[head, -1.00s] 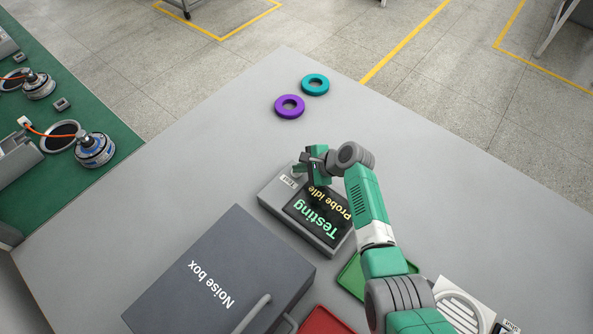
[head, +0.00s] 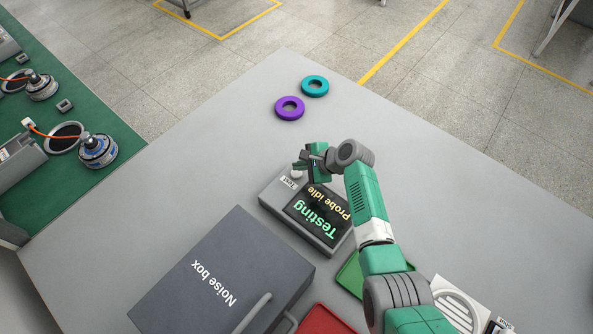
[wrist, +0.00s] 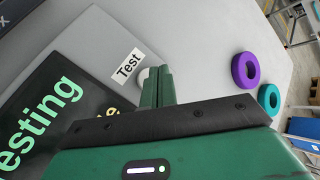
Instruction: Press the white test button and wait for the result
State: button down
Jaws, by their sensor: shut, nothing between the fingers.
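The tester (head: 319,250) is a grey box on the table with a black screen (head: 316,214) reading "Testing" in green and "Probe Idle" in yellow. The white test button (head: 296,174) sits at its far left corner beside a "Test" label. The wrist view shows the button (wrist: 143,74) partly hidden behind my fingers. My gripper (head: 303,164) is shut and empty, its tips by the button. I cannot tell whether the tips touch it.
A dark noise box (head: 190,270) with a handle stands in front. A purple ring (head: 279,108) and a teal ring (head: 315,78) lie behind the tester. Green (head: 349,277) and red (head: 322,320) trays and a white vented item (head: 458,302) lie nearer.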

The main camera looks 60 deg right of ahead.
aim_at(300, 174)
notch_tip(300, 174, up, 5)
jog(key=p, duration=0.4)
jog(key=shift+f, duration=0.25)
dwell(0.4)
